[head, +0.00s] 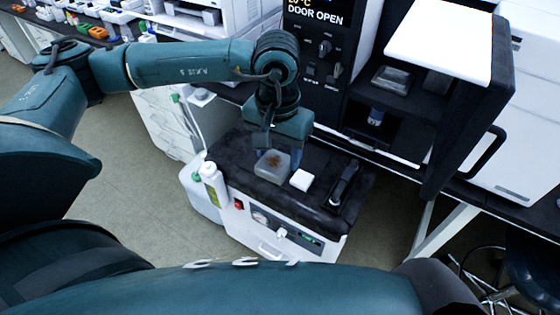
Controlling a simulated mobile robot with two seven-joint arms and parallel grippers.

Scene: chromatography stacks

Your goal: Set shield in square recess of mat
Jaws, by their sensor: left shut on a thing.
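My left gripper (273,150) points down over the dark top of a white cart. It is shut on a translucent, square, box-like piece with a brown mark, which looks like the shield (271,166). The shield is at or just above the dark mat-like top (318,162); I cannot tell whether it touches. A square recess cannot be made out; the shield and gripper may cover it. My right gripper is out of view.
A small white block (301,180) lies just right of the shield. A black elongated holder (344,184) is farther right. A white bottle (213,182) stands at the cart's left side. Behind is an instrument with its door (440,40) open.

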